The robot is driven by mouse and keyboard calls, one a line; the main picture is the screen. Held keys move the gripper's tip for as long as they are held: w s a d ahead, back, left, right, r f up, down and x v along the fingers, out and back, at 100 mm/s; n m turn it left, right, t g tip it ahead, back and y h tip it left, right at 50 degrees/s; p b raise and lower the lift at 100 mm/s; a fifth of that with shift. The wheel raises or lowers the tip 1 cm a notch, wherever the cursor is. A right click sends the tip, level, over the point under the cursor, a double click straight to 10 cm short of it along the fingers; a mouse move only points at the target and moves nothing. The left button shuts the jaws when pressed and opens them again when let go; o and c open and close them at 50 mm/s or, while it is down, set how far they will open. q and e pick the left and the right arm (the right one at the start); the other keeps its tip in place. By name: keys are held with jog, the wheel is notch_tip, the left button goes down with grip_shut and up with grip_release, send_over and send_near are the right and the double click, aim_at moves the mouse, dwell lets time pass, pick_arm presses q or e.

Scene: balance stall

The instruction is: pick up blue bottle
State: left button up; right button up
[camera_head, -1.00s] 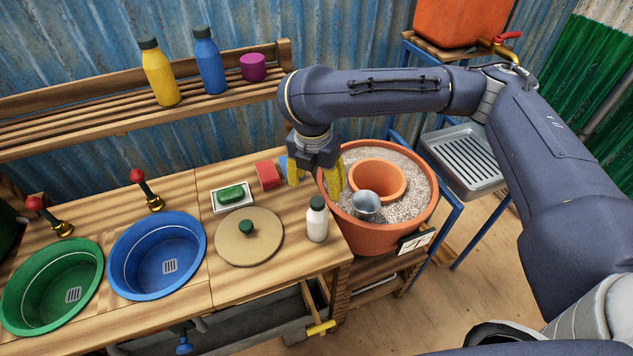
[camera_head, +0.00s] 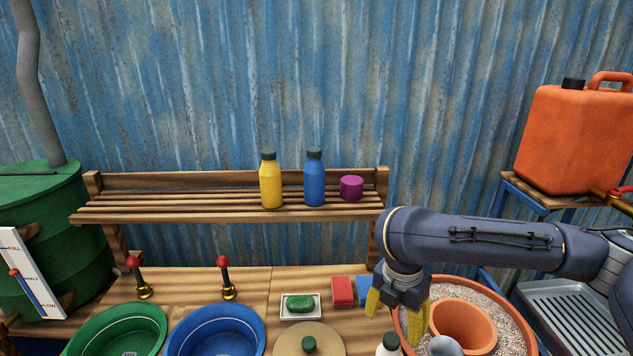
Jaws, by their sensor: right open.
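The blue bottle (camera_head: 315,181) with a dark cap stands upright on the slatted wooden shelf (camera_head: 140,207) at the back. A yellow bottle (camera_head: 271,184) stands to its left and a purple cup-like item (camera_head: 351,188) to its right. My right gripper (camera_head: 397,312) has yellow fingers that point down, apart and empty. It is below and to the right of the blue bottle, near the left rim of the terracotta pot (camera_head: 510,313). My left gripper is not in view.
Below the shelf, the wooden counter holds green (camera_head: 117,333) and blue (camera_head: 216,333) basins, red-knobbed taps, green soap (camera_head: 300,304), red (camera_head: 343,291) and blue blocks, a round lid (camera_head: 330,342) and a white bottle (camera_head: 388,344). An orange jerrycan (camera_head: 575,138) stands at right.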

dwell(0.4)
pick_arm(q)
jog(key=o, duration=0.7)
